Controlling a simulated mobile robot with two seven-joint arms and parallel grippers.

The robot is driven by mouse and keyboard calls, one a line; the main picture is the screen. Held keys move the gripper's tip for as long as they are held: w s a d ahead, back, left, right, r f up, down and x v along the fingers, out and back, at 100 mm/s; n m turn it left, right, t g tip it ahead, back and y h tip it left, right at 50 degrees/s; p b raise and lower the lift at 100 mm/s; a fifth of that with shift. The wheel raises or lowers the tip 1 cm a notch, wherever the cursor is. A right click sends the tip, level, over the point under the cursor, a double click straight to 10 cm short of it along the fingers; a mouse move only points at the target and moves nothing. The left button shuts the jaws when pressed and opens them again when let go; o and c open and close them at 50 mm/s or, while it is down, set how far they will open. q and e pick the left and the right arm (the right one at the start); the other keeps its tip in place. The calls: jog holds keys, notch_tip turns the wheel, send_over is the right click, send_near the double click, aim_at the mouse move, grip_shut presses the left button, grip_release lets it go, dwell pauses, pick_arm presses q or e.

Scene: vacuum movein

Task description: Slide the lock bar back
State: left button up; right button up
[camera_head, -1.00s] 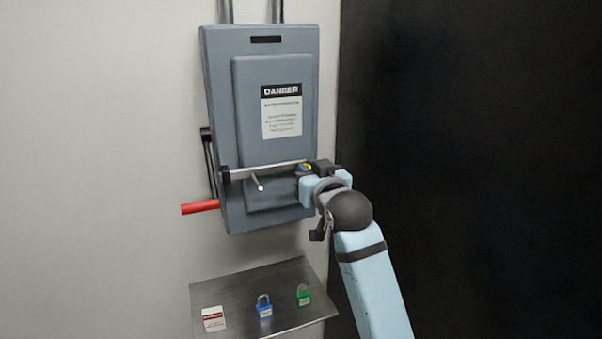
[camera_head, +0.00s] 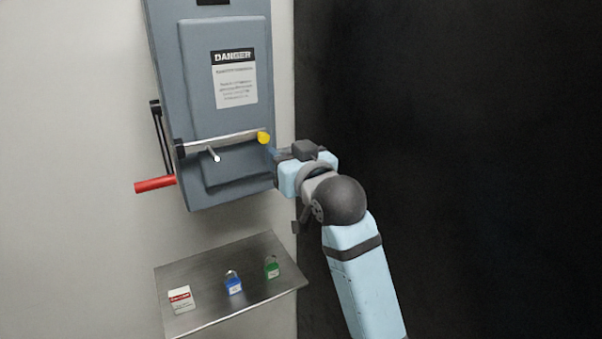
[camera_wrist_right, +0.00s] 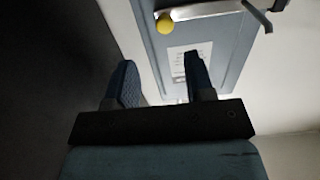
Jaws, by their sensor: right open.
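The lock bar (camera_head: 225,141) is a metal rod lying across the front of the grey switch box (camera_head: 168,60). A yellow knob (camera_head: 263,138) sits at its right end, and a short metal peg (camera_head: 215,155) juts out below it. In the right wrist view the yellow knob (camera_wrist_right: 165,24) and the bar (camera_wrist_right: 205,10) are at the top, beyond the fingers. My right gripper (camera_head: 277,153) is just right of the knob and apart from it. In the wrist view its fingers (camera_wrist_right: 160,80) are spread with nothing between them. My left gripper is not in view.
A red-handled lever (camera_head: 155,184) is at the box's left side. Below, a metal shelf (camera_head: 215,262) carries a red-and-white tag (camera_head: 180,299), a blue padlock (camera_head: 234,284) and a green padlock (camera_head: 271,268). A dark panel (camera_head: 450,150) fills the right side.

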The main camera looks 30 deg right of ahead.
jog(key=s, duration=0.5)
jog(key=shift+s+d+b, duration=0.15)
jog(key=shift+s+b, duration=0.2)
jog(key=shift+b, duration=0.05)
jog(key=s+a+f+n+g+y, duration=0.1)
jog(key=s+f+g, duration=0.1)
jog(key=f, duration=1.2)
jog(key=s+a+f+n+g, duration=0.1)
jog(key=a+f+g, duration=0.1)
jog(key=f, duration=1.2)
jog(key=s+f+g+y, duration=0.1)
jog(key=s+f+g, duration=0.2)
jog(key=s+f, duration=1.4)
notch_tip(320, 180, down, 4)
jog(key=shift+s+a+f+n, duration=0.15)
jog(key=shift+s+a+n, duration=0.05)
jog(key=shift+a+n, duration=0.1)
